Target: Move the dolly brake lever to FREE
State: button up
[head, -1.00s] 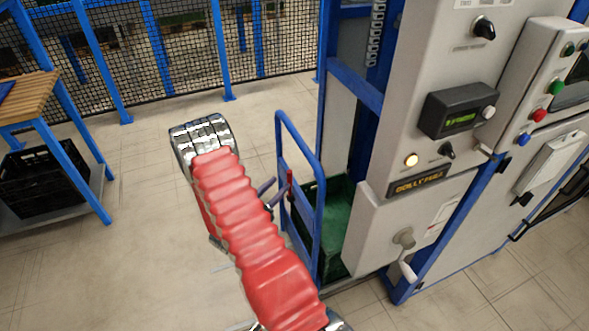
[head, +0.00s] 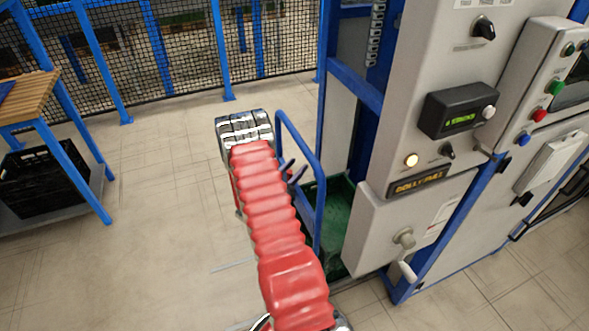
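The blue-framed dolly (head: 318,200) stands beside the grey machine cabinet, with its tall blue handle up. My red-sleeved arm reaches over the floor to it, and my gripper (head: 293,169) is at the handle. Two dark fingertips show to the right of the arm, with a gap between them. They look open, and I see nothing held. The red brake lever on the dolly is not visible now; my arm and gripper cover that spot. Whether the fingers touch the lever cannot be seen.
The grey cabinet (head: 375,225) with a crank and a lit sign (head: 417,183) stands close on the right. A green crate (head: 338,215) is behind the handle. A wooden-topped table (head: 30,97) with a black crate (head: 42,180) is at left. Floor between is free.

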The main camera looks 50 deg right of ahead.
jog(key=shift+c, duration=0.2)
grip_shut()
dwell(0.3)
